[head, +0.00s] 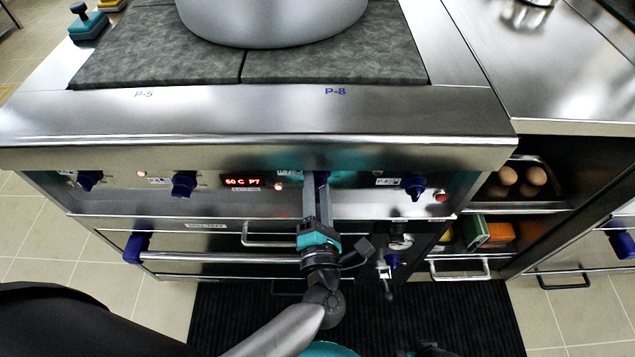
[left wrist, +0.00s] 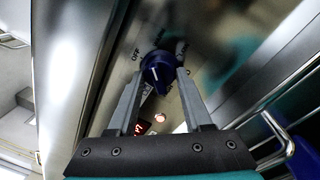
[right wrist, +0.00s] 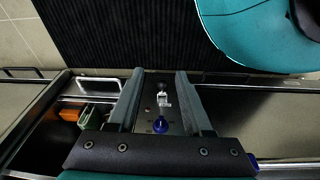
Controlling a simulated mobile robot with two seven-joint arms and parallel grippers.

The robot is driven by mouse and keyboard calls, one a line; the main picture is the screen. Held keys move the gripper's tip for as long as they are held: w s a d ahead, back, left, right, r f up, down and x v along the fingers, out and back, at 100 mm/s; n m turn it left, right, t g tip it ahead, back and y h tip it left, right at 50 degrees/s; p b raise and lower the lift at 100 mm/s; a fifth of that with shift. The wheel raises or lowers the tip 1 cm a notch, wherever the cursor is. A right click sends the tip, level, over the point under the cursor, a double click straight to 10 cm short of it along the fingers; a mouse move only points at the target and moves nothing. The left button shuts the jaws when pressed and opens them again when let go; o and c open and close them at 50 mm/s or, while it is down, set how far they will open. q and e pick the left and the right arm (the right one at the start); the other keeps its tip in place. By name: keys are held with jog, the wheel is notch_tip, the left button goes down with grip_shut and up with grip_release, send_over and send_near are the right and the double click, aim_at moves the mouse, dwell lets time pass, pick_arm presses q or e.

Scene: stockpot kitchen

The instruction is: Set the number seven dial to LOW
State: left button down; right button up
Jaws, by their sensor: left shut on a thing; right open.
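The number seven dial is a dark blue knob; a bit of it (head: 322,177) shows in the head view on the stove's front panel, behind my left fingers. My left gripper (head: 317,188) is shut on it. In the left wrist view the dial (left wrist: 157,68) sits between the two fingertips, with a white pointer mark and the word OFF beside it on the panel. The red display (head: 242,182) reads "60 C P7". My right gripper (right wrist: 160,78) is open and empty in the right wrist view, over the cabinet front.
Other blue dials sit along the panel, at left (head: 184,184) and right (head: 414,187). A large pot (head: 270,22) stands on the grey hob plates. Below the panel are a drawer handle (head: 268,241) and a blue-ended rail. Open shelves at right hold eggs (head: 520,177) and boxes.

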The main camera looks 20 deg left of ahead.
pick_arm(q)
jog(key=m+p, duration=0.2)
jog(key=m, duration=0.4)
jog(key=shift+a+r+h+p, duration=0.1)
jog(key=shift+r+h+p, duration=0.05)
jog(key=shift+h+p, duration=0.2)
jog(key=m+p, duration=0.1)
jog(key=m, duration=0.1)
jog(key=m+p, duration=0.1)
jog(key=m, duration=0.2)
jog(key=shift+t+h, duration=0.25)
jog(key=shift+t, duration=0.05)
jog(key=shift+m+p, duration=0.4)
jog(key=shift+m, duration=1)
pick_arm(e)
jog(key=s+d+f, duration=0.5)
jog(key=s+d, duration=0.1)
jog(key=s, duration=0.3)
jog(key=shift+s+d+h, duration=0.15)
jog(key=shift+d+h, duration=0.05)
jog(key=shift+h, duration=0.1)
jog(key=shift+r, duration=0.1)
pick_arm(q)
jog(key=shift+c, duration=1.6)
grip_release()
pick_arm(e)
jog(key=shift+a, duration=0.1)
